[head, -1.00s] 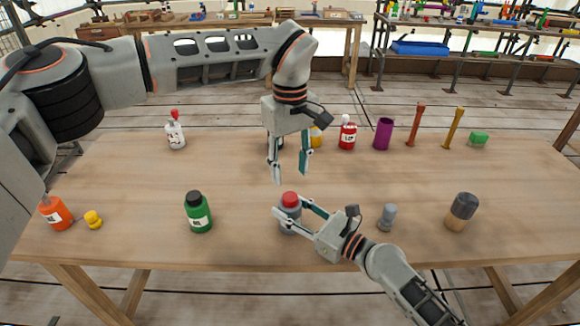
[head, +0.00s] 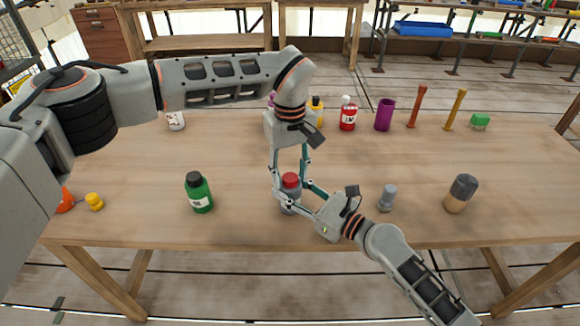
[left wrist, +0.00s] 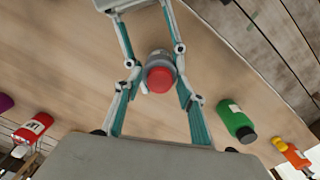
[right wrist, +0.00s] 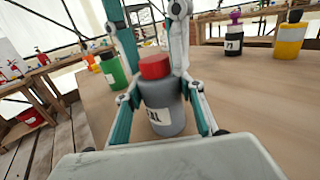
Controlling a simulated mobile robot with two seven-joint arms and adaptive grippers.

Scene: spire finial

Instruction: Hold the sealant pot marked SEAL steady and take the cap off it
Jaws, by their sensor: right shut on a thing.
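The grey sealant pot (right wrist: 166,107) stands upright on the table with its red cap (right wrist: 154,67) on top. Part of its label, ending in "AL", shows in the right wrist view. My right gripper (head: 289,203) is shut on the pot's grey body, a finger on each side. My left gripper (head: 291,178) points down from above, open, with its fingers on either side of the red cap. In the left wrist view the red cap (left wrist: 160,79) lies between the fingers, with gaps beside it.
A green bottle (head: 199,192) stands left of the pot. A small grey piece (head: 387,198) and a tan pot with a dark cap (head: 461,193) stand to the right. A red bottle (head: 348,114), a yellow bottle (head: 316,112) and a purple cup (head: 384,115) stand behind.

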